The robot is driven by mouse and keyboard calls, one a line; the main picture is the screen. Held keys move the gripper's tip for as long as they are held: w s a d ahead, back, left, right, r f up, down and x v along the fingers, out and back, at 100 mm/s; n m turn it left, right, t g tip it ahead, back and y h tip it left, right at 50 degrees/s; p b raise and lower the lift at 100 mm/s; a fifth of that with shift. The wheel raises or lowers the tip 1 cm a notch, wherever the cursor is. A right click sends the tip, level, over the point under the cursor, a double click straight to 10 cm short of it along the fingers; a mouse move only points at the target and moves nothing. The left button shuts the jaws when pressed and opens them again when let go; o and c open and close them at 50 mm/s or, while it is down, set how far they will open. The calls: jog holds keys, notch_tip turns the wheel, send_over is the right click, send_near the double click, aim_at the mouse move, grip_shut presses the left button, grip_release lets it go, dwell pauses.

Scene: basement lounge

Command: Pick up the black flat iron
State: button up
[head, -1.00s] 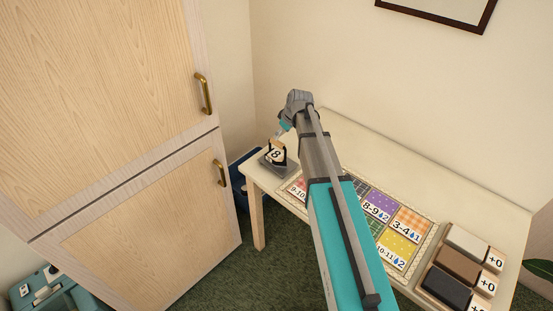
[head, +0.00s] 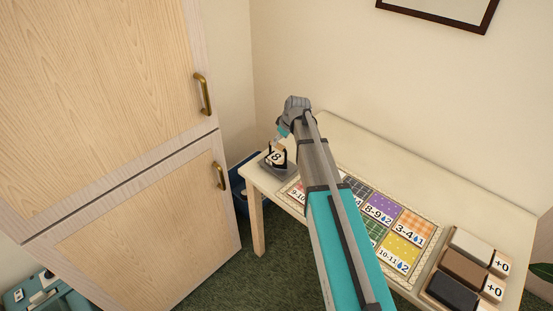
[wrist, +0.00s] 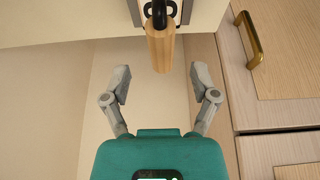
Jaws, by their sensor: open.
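In the wrist view, a light wooden handle (wrist: 160,48) with a black end, seemingly the iron's, lies ahead between the lines of my fingers. My gripper (wrist: 159,70) is open, with one finger on each side and a gap to the handle. I cannot tell whether anything touches it.
The cream table (head: 345,137) bears a mat of patterned, numbered squares (head: 381,208) and white, brown and black blocks (head: 463,270) at right. A wooden cabinet (head: 120,110) with brass handles stands close at left. A blue bin (head: 237,180) is between cabinet and table.

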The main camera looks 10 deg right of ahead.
aim_at(277, 146)
jog(key=shift+b+x, duration=1.9)
jog(key=shift+x, duration=0.4)
jog(key=shift+s, duration=0.15)
grip_shut()
